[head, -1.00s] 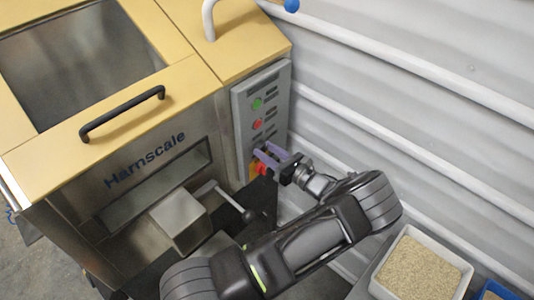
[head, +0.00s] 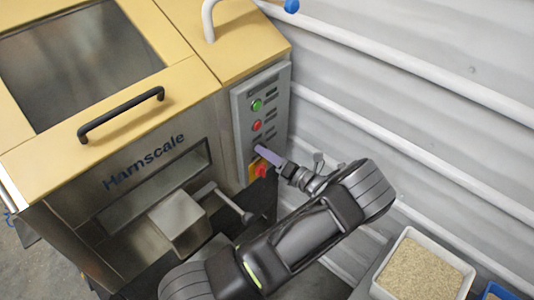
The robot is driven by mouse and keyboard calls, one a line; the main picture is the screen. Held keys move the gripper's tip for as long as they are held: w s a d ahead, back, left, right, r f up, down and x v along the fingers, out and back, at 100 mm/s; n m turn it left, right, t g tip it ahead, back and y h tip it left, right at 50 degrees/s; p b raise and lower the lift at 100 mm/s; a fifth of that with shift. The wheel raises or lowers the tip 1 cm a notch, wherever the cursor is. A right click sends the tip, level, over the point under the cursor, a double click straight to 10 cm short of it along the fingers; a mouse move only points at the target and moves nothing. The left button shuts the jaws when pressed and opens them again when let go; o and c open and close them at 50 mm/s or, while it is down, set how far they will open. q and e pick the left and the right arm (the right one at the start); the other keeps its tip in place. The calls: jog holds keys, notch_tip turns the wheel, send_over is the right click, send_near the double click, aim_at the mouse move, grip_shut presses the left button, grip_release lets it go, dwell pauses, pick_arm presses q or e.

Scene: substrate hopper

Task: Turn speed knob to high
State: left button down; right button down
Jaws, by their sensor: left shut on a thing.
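The Harnscale hopper machine (head: 140,180) fills the left of the head view. Its grey control panel (head: 242,112) is on the right side of the front, with a green button (head: 257,105), a red button (head: 257,125) and a red switch on a yellow plate (head: 259,170). My left gripper (head: 260,150) is at the panel between the red button and the yellow plate, its purple fingers seen edge-on. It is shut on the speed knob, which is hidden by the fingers. The knob's setting cannot be read. My right gripper is out of view.
A black handle (head: 122,114) is on the yellow lid. A lever with a dark ball end (head: 248,217) sticks out below the panel. A white bin of grain (head: 421,270) is at lower right. A corrugated wall (head: 430,90) stands close to the right.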

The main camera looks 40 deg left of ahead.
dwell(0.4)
pick_arm(q)
jog(key=c, duration=0.9)
grip_release()
jog(key=d+b, duration=0.2)
jog(key=d, duration=0.5)
jog(key=shift+s+d, duration=0.35)
jog(key=shift+d, duration=0.05)
